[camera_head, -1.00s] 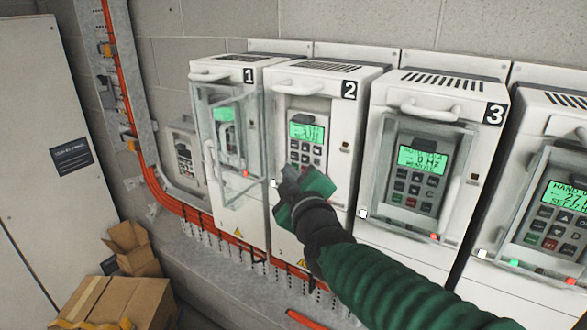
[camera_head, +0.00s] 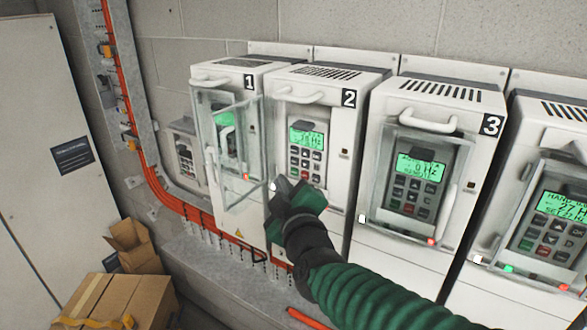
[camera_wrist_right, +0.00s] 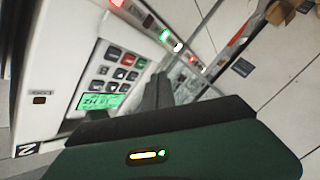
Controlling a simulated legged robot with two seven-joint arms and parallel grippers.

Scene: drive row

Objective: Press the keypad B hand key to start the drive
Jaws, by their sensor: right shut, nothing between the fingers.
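Drive 2 (camera_head: 339,150) is a white cabinet with a grey keypad (camera_head: 306,157) and a lit green display. The same keypad shows in the right wrist view (camera_wrist_right: 121,75), with dark, red and green keys. I cannot read a letter B on it. A clear cover (camera_head: 242,165) stands swung out at drive 2's left, in front of drive 1. My right gripper (camera_head: 292,194) is shut and empty, just below the keys in the head view. Its dark fingers (camera_wrist_right: 158,92) are beside the keypad in the wrist view; I cannot tell whether they touch. My left gripper is out of view.
Drive 1 (camera_head: 225,75) is at the left. Drive 3 (camera_head: 455,120) and a further drive (camera_head: 557,205) are at the right, with clear covers over their keypads. Orange cable (camera_head: 180,208) runs below. Cardboard boxes (camera_head: 145,300) lie at lower left.

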